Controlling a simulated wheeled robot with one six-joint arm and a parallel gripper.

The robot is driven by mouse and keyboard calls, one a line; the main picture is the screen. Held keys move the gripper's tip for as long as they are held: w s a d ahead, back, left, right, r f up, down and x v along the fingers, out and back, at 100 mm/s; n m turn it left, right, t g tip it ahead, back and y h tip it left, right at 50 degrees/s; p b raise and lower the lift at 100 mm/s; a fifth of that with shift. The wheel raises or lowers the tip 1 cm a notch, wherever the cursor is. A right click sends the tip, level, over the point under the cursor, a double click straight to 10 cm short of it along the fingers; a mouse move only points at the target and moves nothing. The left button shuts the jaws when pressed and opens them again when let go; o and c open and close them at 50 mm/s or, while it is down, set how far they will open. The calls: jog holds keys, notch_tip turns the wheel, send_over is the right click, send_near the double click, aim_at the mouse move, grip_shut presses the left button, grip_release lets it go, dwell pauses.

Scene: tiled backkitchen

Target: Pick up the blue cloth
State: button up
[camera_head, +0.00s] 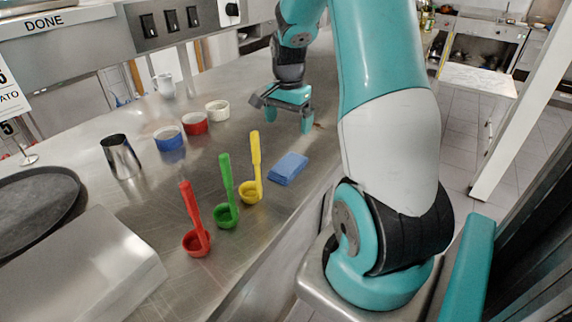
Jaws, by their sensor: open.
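The blue cloth (289,168) lies folded flat on the steel counter, near the counter's edge, to the right of the yellow ladle. My gripper (290,122) is above the counter behind the cloth in the picture, pointing down. Its two fingers are apart and I see nothing between them. The gripper and the cloth do not touch.
Red (196,240), green (227,214) and yellow (252,190) ladles stand left of the cloth. Blue (169,138), red (195,123) and white (217,108) ramekins, a metal cup (121,157) and a white mug (164,85) stand farther back. A dark round tray (35,205) is at left.

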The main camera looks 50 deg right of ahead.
jog(key=p, duration=0.1)
send_over(288, 164)
jog(key=f, duration=0.8)
jog(key=shift+w, duration=0.2)
jog(key=f, duration=0.1)
jog(key=f+p, duration=0.1)
jog(key=f, duration=0.3)
jog(key=shift+s+f+p, duration=0.25)
jog(key=shift+p, duration=0.15)
jog(key=c, duration=1)
